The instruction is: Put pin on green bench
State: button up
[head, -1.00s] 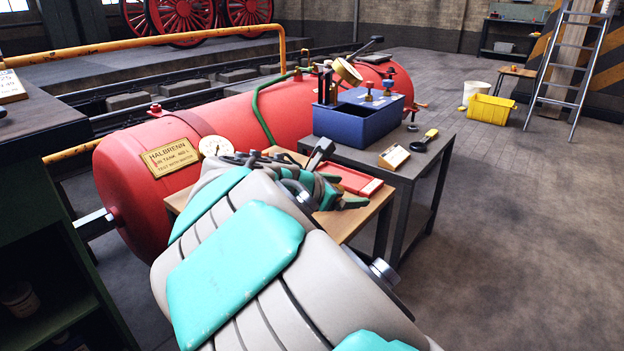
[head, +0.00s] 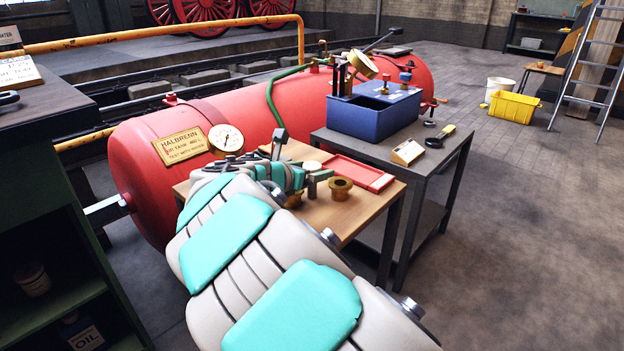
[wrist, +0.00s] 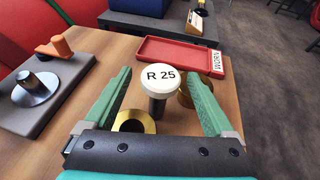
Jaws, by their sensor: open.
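The pin (wrist: 158,82), with a white round cap marked R 25 and a dark stem, stands upright on the wooden table in the wrist view. Its white cap also shows small in the head view (head: 313,165). My gripper (wrist: 156,84) is open, with one green finger on either side of the pin; I cannot tell whether either touches it. In the head view my gripper (head: 308,180) is over the wooden table. The green bench (head: 60,215) is at the left edge, with a dark top and open shelves.
Brass bushings stand beside the pin, one at left (wrist: 133,121). A red tray (wrist: 178,55) lies beyond it. A grey block with a metal post (wrist: 36,86) is at left. The red tank (head: 150,150) lies behind the table. Open floor is at right (head: 540,240).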

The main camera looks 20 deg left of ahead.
jog(key=shift+w+f, duration=0.1)
jog(key=shift+w, duration=0.15)
grip_shut()
dwell(0.6)
